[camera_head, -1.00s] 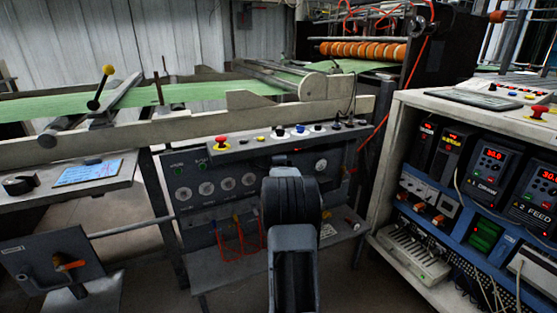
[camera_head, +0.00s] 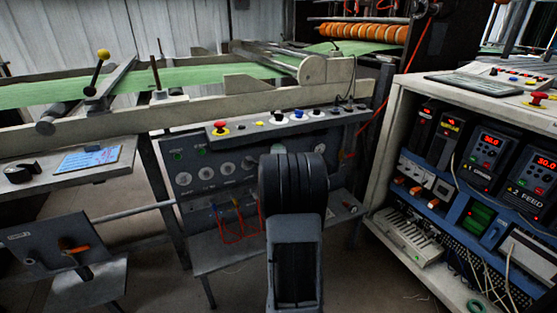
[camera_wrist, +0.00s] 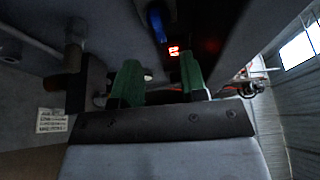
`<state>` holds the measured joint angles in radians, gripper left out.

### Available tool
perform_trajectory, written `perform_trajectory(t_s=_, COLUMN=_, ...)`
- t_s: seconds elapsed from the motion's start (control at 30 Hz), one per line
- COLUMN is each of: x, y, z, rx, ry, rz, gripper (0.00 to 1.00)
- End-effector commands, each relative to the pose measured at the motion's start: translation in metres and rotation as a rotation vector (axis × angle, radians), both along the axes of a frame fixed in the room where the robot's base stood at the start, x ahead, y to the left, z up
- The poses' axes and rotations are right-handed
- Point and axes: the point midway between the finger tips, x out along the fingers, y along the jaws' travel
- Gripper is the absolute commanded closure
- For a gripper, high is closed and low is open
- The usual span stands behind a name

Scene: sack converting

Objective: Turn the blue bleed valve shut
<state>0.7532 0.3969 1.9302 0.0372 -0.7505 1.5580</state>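In the wrist view my gripper (camera_wrist: 160,78) shows two green fingers standing apart with nothing between them. A blue part (camera_wrist: 158,22), perhaps the bleed valve's handle, shows beyond the fingertips near the top of that view. It is apart from the fingers, and its shape is partly cut off and dark. In the head view my arm stands in front of the machine's control panel, and the gripper itself is hidden. I cannot make out the valve for sure there.
In the head view, the control panel (camera_head: 190,155) has dials and cables. An equipment cabinet (camera_head: 387,165) stands at right. An orange-handled box (camera_head: 45,245) sits at lower left. Open floor shows between panel and cabinet.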

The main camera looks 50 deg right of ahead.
Motion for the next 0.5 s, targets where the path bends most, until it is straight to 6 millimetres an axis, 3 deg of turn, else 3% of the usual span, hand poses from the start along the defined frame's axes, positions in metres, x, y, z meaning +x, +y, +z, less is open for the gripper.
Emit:
perform_trajectory(t_s=0.2, x=-0.027, y=0.026, z=0.002, rx=0.001, ry=-0.001, rz=0.0, gripper=0.61)
perform_trajectory(t_s=0.5, x=-0.044, y=0.043, z=0.001, rx=0.0, ry=-0.001, rz=-0.001, gripper=0.61)
